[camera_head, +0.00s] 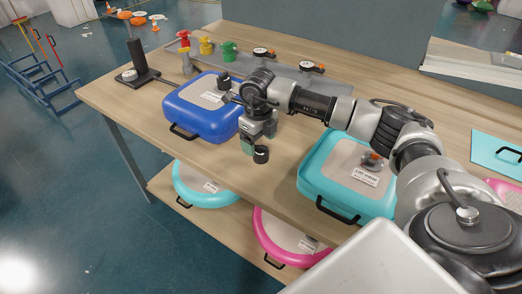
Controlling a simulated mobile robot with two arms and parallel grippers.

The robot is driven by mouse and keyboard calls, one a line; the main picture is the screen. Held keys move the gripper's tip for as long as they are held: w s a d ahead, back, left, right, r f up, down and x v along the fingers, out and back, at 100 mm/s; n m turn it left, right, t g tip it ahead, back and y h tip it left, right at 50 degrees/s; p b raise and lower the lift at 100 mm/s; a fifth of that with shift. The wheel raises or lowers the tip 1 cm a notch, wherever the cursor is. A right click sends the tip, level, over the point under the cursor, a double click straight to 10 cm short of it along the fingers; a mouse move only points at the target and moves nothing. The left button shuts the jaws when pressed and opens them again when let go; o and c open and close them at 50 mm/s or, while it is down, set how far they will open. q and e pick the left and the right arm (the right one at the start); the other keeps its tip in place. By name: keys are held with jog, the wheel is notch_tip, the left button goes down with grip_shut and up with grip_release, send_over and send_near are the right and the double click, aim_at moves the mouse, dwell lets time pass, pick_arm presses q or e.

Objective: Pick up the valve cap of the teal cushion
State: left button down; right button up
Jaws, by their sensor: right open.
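The square teal cushion (316,169) lies on the table at right, with a grey top and a label. Its valve (371,159) shows an orange-red part on top, partly close to my arm. A small black cap (261,154) is at the tips of my right gripper, over the bare wood between the blue and teal cushions. I cannot tell which cushion it belongs to, or whether it touches the table. My right gripper (259,139) points down and is open around or just above this cap. My left gripper is out of view.
A blue cushion (190,108) with a black cap (224,83) lies left of the gripper. Red, yellow and green valve-like pieces (206,46) and a grey rail (275,70) stand behind. Round teal (185,187) and pink (266,233) cushions lie on the lower shelf.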

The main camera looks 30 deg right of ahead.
aim_at(260, 146)
jog(key=f, duration=0.3)
jog(key=shift+s+d+f+p, duration=0.1)
jog(key=shift+s+f+p, duration=0.1)
jog(key=shift+f+p, duration=0.2)
jog(key=shift+w+f, duration=0.1)
jog(key=shift+f, duration=0.3)
jog(key=shift+c, duration=1.1)
jog(key=c, duration=0.8)
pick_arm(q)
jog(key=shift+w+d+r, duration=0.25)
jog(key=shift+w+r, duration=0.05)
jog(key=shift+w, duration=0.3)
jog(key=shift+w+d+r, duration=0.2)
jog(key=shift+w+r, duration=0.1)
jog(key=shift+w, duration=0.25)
pick_arm(e)
jog(key=shift+r, duration=0.1)
